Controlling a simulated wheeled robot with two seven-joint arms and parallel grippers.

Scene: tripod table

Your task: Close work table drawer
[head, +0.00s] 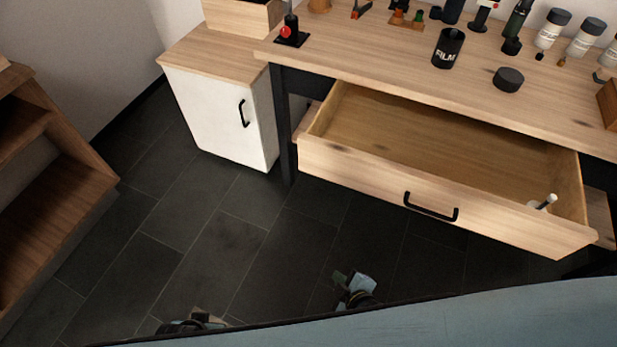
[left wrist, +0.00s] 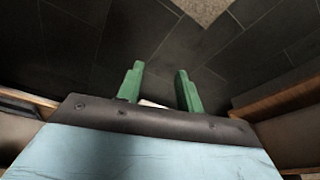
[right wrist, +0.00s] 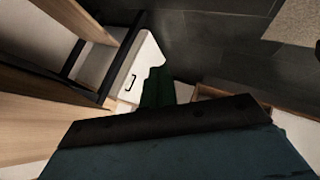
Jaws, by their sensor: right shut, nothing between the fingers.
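The work table (head: 400,75) has its wooden drawer (head: 440,195) pulled far out. The drawer front carries a black bar handle (head: 431,207). A small white object (head: 543,203) lies inside the drawer at its right end. My right gripper (head: 352,286) is low in the head view, in front of the drawer and apart from it. In the right wrist view its green fingers (right wrist: 158,88) are together and hold nothing. My left gripper (head: 195,320) shows only partly at the bottom edge. In the left wrist view its green fingers (left wrist: 158,88) stand apart with nothing held between them.
A white cabinet (head: 222,110) with a black handle stands left of the table. A wooden shelf unit (head: 60,190) is at the far left. The dark tiled floor (head: 210,235) between them is clear. A black film canister (head: 448,48) and several small items stand on the tabletop.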

